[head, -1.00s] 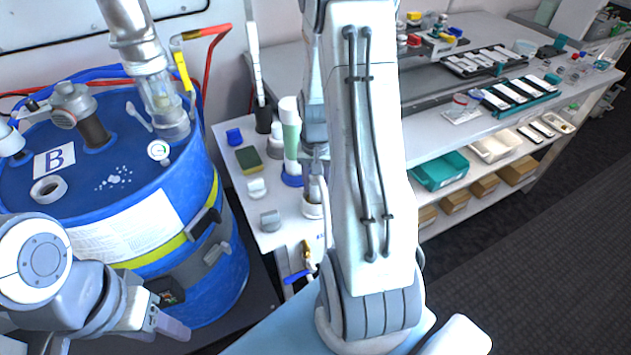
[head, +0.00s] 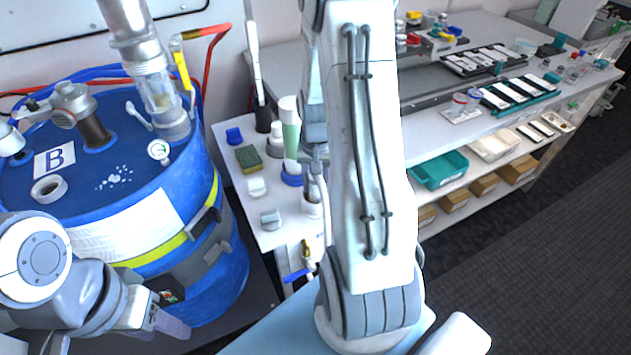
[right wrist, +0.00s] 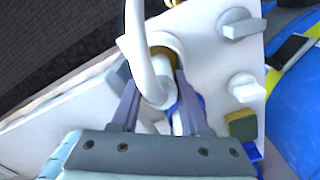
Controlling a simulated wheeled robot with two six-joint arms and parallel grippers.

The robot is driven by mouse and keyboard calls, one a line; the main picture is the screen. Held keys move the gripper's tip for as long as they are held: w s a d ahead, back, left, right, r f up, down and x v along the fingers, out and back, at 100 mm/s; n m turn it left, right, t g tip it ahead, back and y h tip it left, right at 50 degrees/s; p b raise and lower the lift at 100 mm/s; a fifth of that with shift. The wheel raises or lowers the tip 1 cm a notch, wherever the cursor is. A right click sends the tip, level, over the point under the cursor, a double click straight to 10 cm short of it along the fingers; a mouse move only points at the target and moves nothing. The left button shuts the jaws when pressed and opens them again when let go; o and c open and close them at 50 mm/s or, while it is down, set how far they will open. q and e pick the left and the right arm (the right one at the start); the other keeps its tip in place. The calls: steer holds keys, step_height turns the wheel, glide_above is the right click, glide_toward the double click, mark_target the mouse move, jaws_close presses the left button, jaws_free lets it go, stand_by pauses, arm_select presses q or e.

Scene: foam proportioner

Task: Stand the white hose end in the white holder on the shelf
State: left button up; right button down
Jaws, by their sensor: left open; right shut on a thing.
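The white hose end (right wrist: 156,92) is between the fingers of my right gripper (right wrist: 157,112) in the right wrist view, and the gripper is shut on it. The white hose curves up from it in that view. In the head view my right gripper (head: 316,168) is over the front right edge of the small white shelf (head: 243,192), partly hidden by my arm. The white holder (head: 312,209) shows just below it. I cannot tell whether the hose end is inside the holder or above it. My left gripper (head: 168,322) is open and empty, in front of the drum.
A blue drum (head: 228,275) stands left of the shelf. A white-green bottle (head: 290,140), a sponge (head: 248,158) and small blocks stand on the shelf. A brass valve with a blue handle (head: 297,275) is on its front. A long bench (head: 480,135) is at the right.

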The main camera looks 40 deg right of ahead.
steer(key=shift+f+b, duration=0.3)
steer(key=shift+f, duration=0.3)
stand_by(0.6)
steer(key=c, duration=0.7)
jaws_free()
steer(key=shift+r, duration=0.1)
step_height(320, 180, up, 11)
steer(key=p, duration=1)
